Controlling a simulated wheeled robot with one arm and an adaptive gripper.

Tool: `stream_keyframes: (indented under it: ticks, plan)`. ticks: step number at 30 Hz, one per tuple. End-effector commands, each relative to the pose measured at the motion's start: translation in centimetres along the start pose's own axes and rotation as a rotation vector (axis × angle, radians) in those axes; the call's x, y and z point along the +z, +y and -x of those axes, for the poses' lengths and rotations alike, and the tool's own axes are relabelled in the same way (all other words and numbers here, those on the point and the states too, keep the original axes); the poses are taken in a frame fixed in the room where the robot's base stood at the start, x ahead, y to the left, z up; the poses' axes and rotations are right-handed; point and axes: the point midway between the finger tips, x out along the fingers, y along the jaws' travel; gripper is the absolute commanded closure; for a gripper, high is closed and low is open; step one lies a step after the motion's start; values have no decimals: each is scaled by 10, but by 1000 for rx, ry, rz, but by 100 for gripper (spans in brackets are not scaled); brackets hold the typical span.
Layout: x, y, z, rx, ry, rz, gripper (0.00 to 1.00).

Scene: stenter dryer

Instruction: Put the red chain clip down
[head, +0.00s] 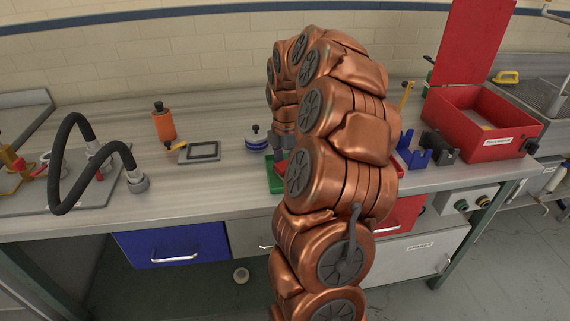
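My copper arm rises through the middle of the picture and bends down over the bench. A small dark part at its far end, just above a green tray (272,182), seems to be my gripper (281,147). Its fingers are mostly hidden behind the arm, so I cannot see whether they are open or shut. I cannot make out the red chain clip with certainty. Some red shows beside the green tray and right of the arm, but the arm covers most of that area.
A black hose (70,150) arches at left. Bare bench lies front left.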

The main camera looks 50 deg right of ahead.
Motion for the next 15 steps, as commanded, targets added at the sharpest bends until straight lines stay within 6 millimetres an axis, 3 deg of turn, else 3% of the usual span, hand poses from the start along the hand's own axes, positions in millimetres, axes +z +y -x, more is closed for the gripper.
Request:
stream_keyframes:
  ticks: [15]
  plan:
    - [0, 1, 70, 3, -1, 1, 30]
